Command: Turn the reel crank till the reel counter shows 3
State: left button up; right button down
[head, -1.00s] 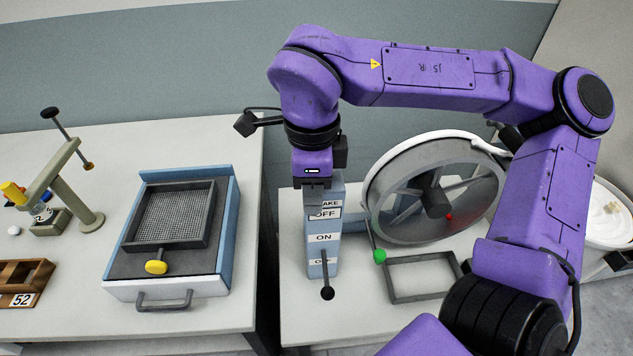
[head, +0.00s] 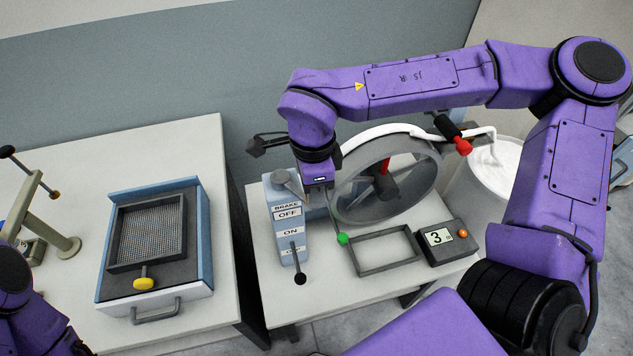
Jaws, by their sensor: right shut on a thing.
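The reel counter (head: 438,237) shows 3 on its pale display, right of the reel. The reel (head: 426,181) is a large grey spoked wheel with a white band over its top. The reel crank (head: 281,176) shows as a grey arm on top of the blue-grey box beside the reel, running toward my right gripper. My right gripper (head: 318,196) is shut on the crank's handle, which its fingers mostly hide. My left gripper is out of view; only part of its arm shows at the lower left.
The box carries a brake lever (head: 300,278) with a black knob, hanging below the ON label. A green ball (head: 343,238) on a rod and an empty grey frame (head: 362,271) sit before the reel. A blue tray (head: 203,236) stands on the left table.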

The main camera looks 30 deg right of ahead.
jog(key=shift+w+d+n+p, duration=0.4)
jog(key=shift+d+n+p, duration=0.15)
jog(key=shift+d+n, duration=0.2)
jog(key=c, duration=0.9)
grip_release()
jog(key=shift+w, duration=0.1)
notch_tip(320, 180, up, 10)
jog(key=shift+r+b, duration=0.25)
jog(key=shift+b, duration=0.8)
